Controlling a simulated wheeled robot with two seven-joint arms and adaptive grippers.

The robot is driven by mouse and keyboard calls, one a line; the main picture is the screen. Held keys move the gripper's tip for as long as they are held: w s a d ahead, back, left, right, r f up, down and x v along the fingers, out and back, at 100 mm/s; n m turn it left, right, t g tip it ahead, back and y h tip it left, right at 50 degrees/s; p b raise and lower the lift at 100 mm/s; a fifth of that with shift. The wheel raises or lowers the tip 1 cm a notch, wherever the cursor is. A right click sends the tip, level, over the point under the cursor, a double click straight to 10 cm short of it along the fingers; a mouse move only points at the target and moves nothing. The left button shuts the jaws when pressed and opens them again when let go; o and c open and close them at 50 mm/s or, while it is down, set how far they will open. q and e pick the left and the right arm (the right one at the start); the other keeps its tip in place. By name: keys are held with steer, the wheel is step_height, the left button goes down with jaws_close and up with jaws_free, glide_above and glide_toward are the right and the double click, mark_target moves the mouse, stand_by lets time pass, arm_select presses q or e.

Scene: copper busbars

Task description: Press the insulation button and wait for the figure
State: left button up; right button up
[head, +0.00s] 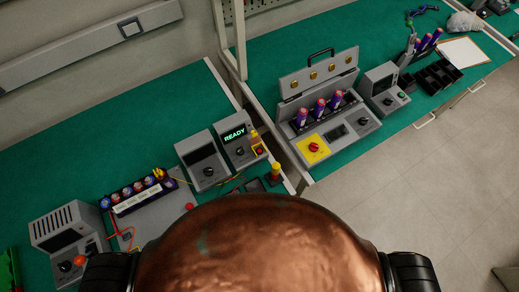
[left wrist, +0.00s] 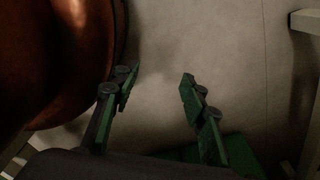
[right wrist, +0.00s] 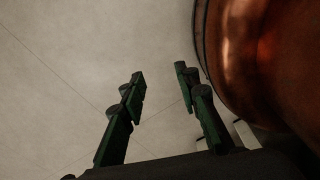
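A grey instrument (head: 236,137) on the left green bench shows READY in green letters on its dark display. It has a dark knob on its front and a small yellow and red part (head: 258,149) at its right side. No label names the insulation button, and I cannot tell which control it is. My left gripper (left wrist: 160,77) is open and empty in the left wrist view, with bare floor or wall behind it. My right gripper (right wrist: 160,70) is open and empty over grey floor. Neither gripper shows in the head view.
A second grey instrument (head: 202,161) with a dark display stands beside it. A grey box with a red knob (head: 79,260) and a busbar fixture (head: 135,197) with a red button (head: 190,207) are farther left. An open case (head: 318,85) stands on the right bench. Floor (head: 420,185) is clear at right.

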arm_select(q)
steer(key=shift+w, duration=0.35)
steer(key=c, duration=0.5)
jaws_close()
steer(key=shift+d, duration=0.1)
steer(key=shift+s, duration=0.15)
stand_by(0.4)
